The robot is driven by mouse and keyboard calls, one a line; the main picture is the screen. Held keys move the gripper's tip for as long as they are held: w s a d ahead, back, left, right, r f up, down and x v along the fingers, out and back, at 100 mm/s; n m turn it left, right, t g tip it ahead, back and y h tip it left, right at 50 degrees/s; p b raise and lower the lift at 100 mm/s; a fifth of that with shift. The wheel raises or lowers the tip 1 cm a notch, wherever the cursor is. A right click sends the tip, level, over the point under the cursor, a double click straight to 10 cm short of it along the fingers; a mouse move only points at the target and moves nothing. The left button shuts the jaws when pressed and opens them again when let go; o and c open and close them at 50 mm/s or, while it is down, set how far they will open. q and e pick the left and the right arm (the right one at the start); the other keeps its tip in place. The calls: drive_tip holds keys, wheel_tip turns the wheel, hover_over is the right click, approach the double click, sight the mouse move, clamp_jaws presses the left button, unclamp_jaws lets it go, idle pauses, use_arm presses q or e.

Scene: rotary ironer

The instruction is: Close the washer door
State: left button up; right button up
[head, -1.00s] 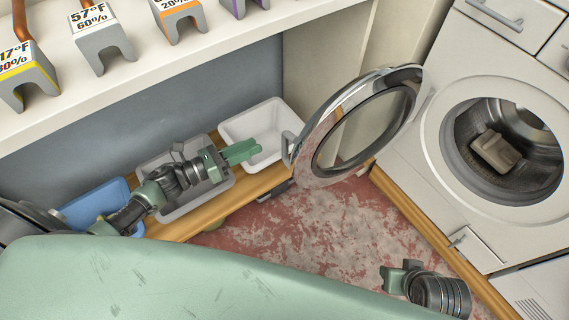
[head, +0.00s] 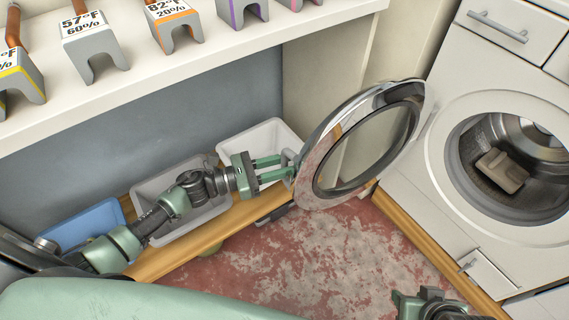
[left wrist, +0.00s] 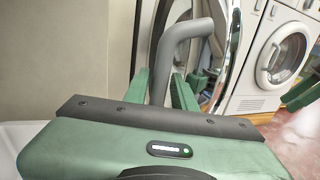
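The washer (head: 408,205) stands at the right with its round door (head: 366,146) swung wide open to the left. The door has a chrome rim, dark glass and a grey handle (head: 289,160) on its free edge. A beige folded cloth (head: 502,170) lies in the drum. My left gripper (head: 279,168) is at the handle, its two green fingers apart. In the left wrist view the handle (left wrist: 172,55) stands between the open fingers (left wrist: 172,88); I cannot tell if they touch it. My right gripper (head: 405,300) is low at the bottom edge, partly cut off.
White (head: 262,128), grey (head: 205,222) and blue (head: 78,226) bins sit on a low wooden shelf (head: 180,255) beneath my left arm. A white counter (head: 200,58) with labelled stands runs above. Worn red floor (head: 320,245) is open between the shelf and the washer.

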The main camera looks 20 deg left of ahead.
use_arm(q)
clamp_jaws()
idle(1.4)
